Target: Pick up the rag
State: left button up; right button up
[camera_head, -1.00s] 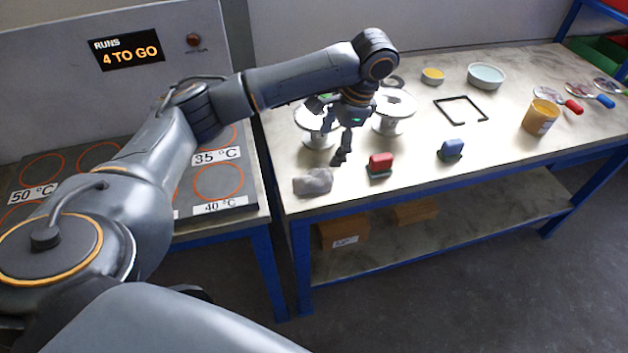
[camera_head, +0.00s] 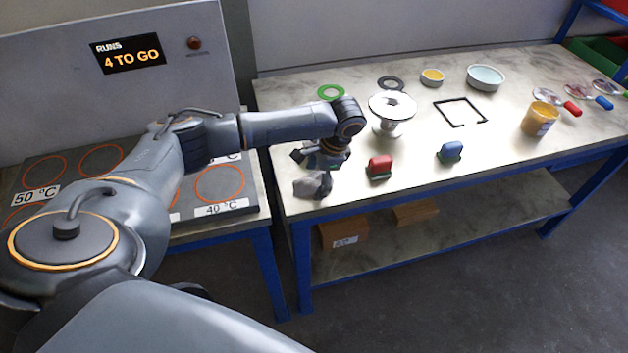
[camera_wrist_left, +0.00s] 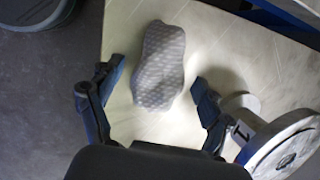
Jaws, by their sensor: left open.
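The rag (camera_head: 308,187) is a crumpled grey cloth near the front left corner of the workbench. In the left wrist view the rag (camera_wrist_left: 160,65) shows a pale dotted pattern and lies between and beyond the spread fingers. My left gripper (camera_head: 322,182) is above the rag, partly covering it in the head view. In the left wrist view my left gripper (camera_wrist_left: 150,93) is open with nothing held. Whether the fingers touch the rag or bench cannot be told. My right gripper is out of view.
A metal flanged vessel (camera_head: 392,108) stands behind to the right; one (camera_wrist_left: 285,150) shows close to the right finger in the wrist view. The bench's front edge is close.

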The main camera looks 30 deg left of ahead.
pick_arm(q)
jog(key=shift+f, duration=0.1)
jog(key=shift+c, duration=0.4)
jog(key=c, duration=1.2)
jog(key=shift+r, duration=0.65)
jog(key=s+d+r, duration=0.2)
jog(key=s+r, duration=0.2)
jog(key=s+d+r, duration=0.2)
jog(key=s+r, duration=0.2)
jog(key=s+d+r, duration=0.2)
jog(key=s+r, duration=0.1)
jog(key=s, duration=0.1)
jog(key=shift+s+d+r, duration=0.2)
jog(key=shift+s+r, duration=0.05)
jog(key=shift+r, duration=0.15)
